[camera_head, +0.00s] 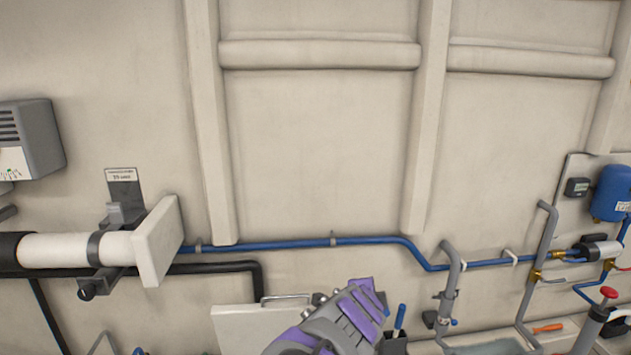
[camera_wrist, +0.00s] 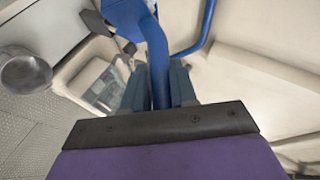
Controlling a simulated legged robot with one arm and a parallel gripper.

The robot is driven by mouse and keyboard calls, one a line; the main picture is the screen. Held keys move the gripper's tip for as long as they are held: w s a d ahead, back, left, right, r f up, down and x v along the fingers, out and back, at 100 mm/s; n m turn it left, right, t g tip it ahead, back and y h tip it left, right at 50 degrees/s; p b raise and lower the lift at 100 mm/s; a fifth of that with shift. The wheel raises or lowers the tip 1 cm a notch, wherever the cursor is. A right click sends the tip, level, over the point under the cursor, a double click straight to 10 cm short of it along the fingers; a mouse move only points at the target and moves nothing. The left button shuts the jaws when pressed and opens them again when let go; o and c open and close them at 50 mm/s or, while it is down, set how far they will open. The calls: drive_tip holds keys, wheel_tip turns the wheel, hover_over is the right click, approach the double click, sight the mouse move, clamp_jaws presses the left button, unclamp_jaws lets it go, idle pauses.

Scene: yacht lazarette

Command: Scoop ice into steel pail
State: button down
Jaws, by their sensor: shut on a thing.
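In the wrist view my gripper (camera_wrist: 158,76) is shut on the blue handle of a scoop (camera_wrist: 155,48). The handle stands between the two grey-blue fingers, and a wider blue part reaches to the upper left. A round grey metal pail (camera_wrist: 25,72) stands at the left, apart from the gripper. A pale open bin (camera_wrist: 72,75) lies between pail and gripper, with grey-white, blocky contents that may be ice. In the head view only my purple and grey arm shows at the bottom; the fingers and the pail cannot be made out.
In the head view a white panel with a bar handle (camera_head: 255,326) stands behind my arm. A blue pipe (camera_head: 300,243) runs along the wall. A blue-handled thing (camera_head: 399,318) is right of my arm. Grey pipes and a blue tank (camera_head: 612,193) are at right.

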drive_tip(key=shift+w+d+r, duration=0.3)
drive_tip(key=shift+r, duration=0.3)
drive_tip(key=shift+w+d+r, duration=0.1)
drive_tip(key=shift+d+r, duration=0.2)
drive_tip(key=shift+d, duration=0.2)
drive_tip(key=shift+w+d+r, duration=0.1)
drive_tip(key=shift+d+r, duration=0.2)
drive_tip(key=shift+d, duration=0.2)
drive_tip(key=shift+r, duration=0.1)
